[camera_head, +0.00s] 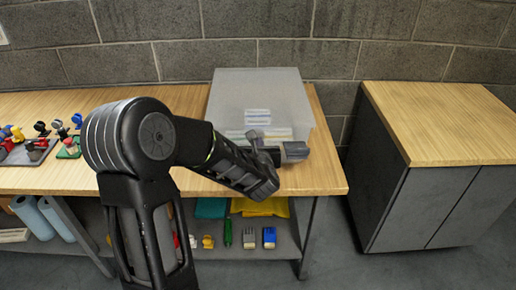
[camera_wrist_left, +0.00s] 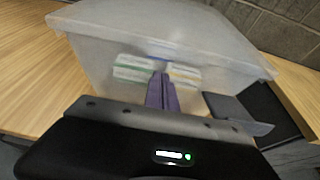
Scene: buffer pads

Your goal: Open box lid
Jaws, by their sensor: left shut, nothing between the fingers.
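A translucent box (camera_head: 235,90) stands on the wooden worktable in the head view. White packs with coloured stripes (camera_head: 257,117) show through its wall. The box also fills the upper part of the left wrist view (camera_wrist_left: 110,25), where its pale lid or rim runs across the top and looks closed. My left gripper (camera_head: 257,140) is at the box's near side, below the rim. In the left wrist view its fingers (camera_wrist_left: 162,92) are together and empty, pointing at the near wall. I cannot tell whether they touch it. My right gripper is not in view.
Small coloured tools and parts (camera_head: 40,142) lie at the left of the worktable (camera_head: 325,172). A grey cabinet (camera_head: 440,110) with a bare wooden top stands to the right, across a gap. A block wall (camera_head: 280,30) is behind.

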